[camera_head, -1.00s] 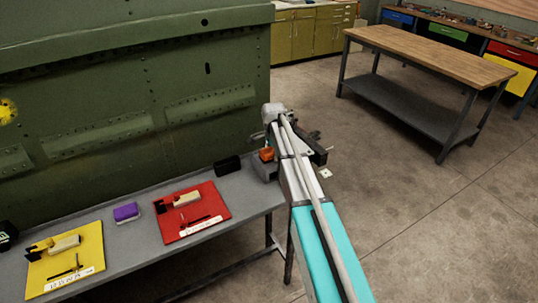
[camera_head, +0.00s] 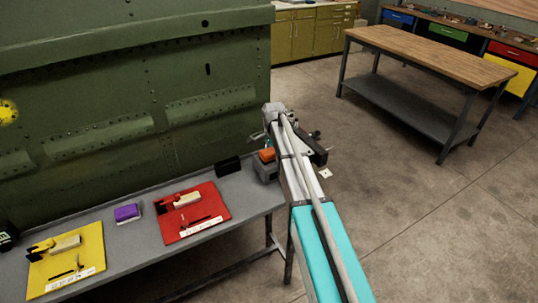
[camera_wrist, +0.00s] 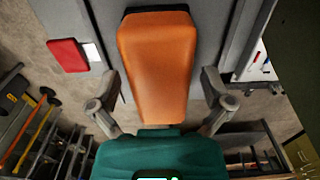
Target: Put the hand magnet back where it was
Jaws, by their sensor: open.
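The hand magnet, an orange-topped grey block (camera_head: 266,168), stands at the right end of the grey bench in the head view. In the wrist view its orange handle (camera_wrist: 157,65) fills the middle of the picture. My gripper (camera_wrist: 160,85) is open, with one finger on each side of the handle and a visible gap to both. In the head view my arm's end is just right of the magnet and partly covers that corner. The handle's near end meets the teal gripper body in the wrist view; I cannot tell whether they touch.
On the bench (camera_head: 130,262) lie a red mat (camera_head: 215,212) and a yellow mat (camera_head: 88,240) with tools, a purple block (camera_head: 127,212) and a black block (camera_head: 228,166). The green fuselage panel (camera_head: 120,90) rises behind. A wooden-topped table (camera_head: 435,53) stands beyond open floor.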

